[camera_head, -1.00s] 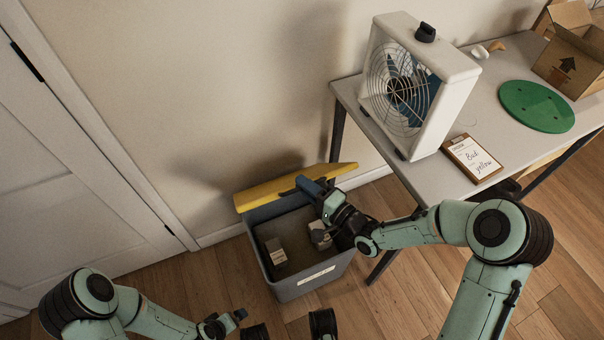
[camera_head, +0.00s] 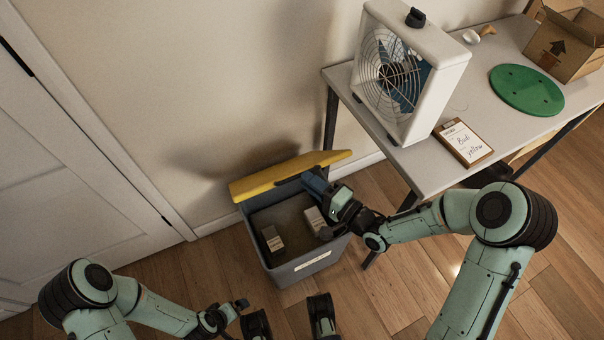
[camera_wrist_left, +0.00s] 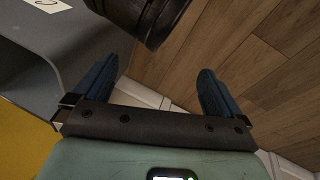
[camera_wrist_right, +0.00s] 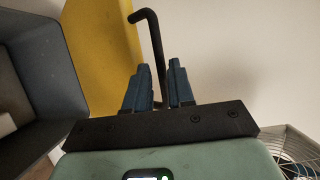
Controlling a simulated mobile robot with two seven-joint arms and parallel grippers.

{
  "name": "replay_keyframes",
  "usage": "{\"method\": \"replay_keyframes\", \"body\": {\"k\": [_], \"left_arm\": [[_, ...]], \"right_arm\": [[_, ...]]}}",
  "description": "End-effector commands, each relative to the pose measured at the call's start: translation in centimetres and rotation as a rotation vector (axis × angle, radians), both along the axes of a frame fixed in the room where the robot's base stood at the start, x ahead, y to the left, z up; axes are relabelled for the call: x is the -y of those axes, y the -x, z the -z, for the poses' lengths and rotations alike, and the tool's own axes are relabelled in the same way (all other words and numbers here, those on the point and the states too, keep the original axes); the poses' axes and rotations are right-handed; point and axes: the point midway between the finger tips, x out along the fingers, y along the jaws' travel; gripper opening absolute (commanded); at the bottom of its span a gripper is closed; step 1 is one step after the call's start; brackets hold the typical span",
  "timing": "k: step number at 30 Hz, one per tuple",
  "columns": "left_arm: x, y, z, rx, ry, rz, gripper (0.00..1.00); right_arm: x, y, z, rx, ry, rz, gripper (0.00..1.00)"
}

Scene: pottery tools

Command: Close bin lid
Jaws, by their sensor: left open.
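The bin (camera_head: 300,266) is a grey box on the floor by the wall, with a pale label on its front. Its yellow lid (camera_head: 262,181) stands raised along the back edge, so the bin is open. A black bent handle (camera_wrist_right: 158,45) on the lid shows in the right wrist view. My right gripper (camera_head: 308,178) is at the lid, its blue fingers (camera_wrist_right: 160,75) close together around the handle. My left gripper (camera_wrist_left: 157,75) is open and empty in front of the bin, low over the floor.
Two small labelled boxes (camera_head: 271,238) (camera_head: 314,219) lie inside the bin. A grey table (camera_head: 415,165) to the right holds a box fan (camera_head: 410,75), a clipboard (camera_head: 463,143), a green disc (camera_head: 526,90) and a cardboard box (camera_head: 565,45). A white door (camera_head: 80,190) is at left.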

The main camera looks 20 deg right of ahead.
Motion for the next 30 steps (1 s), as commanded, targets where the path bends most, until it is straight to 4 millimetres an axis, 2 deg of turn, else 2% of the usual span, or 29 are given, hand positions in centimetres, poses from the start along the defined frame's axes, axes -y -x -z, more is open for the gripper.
{"method": "replay_keyframes", "body": {"k": [6,13,18,25,26,27,28,30], "left_arm": [[0.9,1.8,-1.5,-0.045,0.023,0.02,1.0],[1.5,2.9,-2.1,-0.075,0.038,0.031,1.0],[1.6,3.2,-2.3,-0.084,0.041,0.035,1.0],[1.6,3.2,-2.2,-0.084,0.041,0.035,1.0],[1.6,3.2,-2.2,-0.084,0.041,0.035,1.0],[1.6,3.2,-2.3,-0.084,0.041,0.035,1.0],[1.6,3.2,-2.3,-0.084,0.041,0.035,1.0],[1.7,3.3,-2.6,-0.085,0.042,0.035,1.0]], "right_arm": [[2.9,4.3,-0.2,-0.004,0.0,0.004,0.23],[4.9,7.2,-0.2,-0.002,0.001,0.003,0.23],[5.3,7.9,-0.1,-0.001,0.001,0.0,0.23],[5.3,7.9,-0.1,0.0,0.0,0.0,0.23],[5.3,7.9,-0.1,0.0,0.0,0.0,0.17],[5.3,7.9,-0.1,-0.001,0.003,0.0,0.04],[5.3,7.8,0.0,-0.002,0.01,0.0,0.0],[5.2,7.3,0.2,-0.011,0.048,-0.003,0.0]]}}
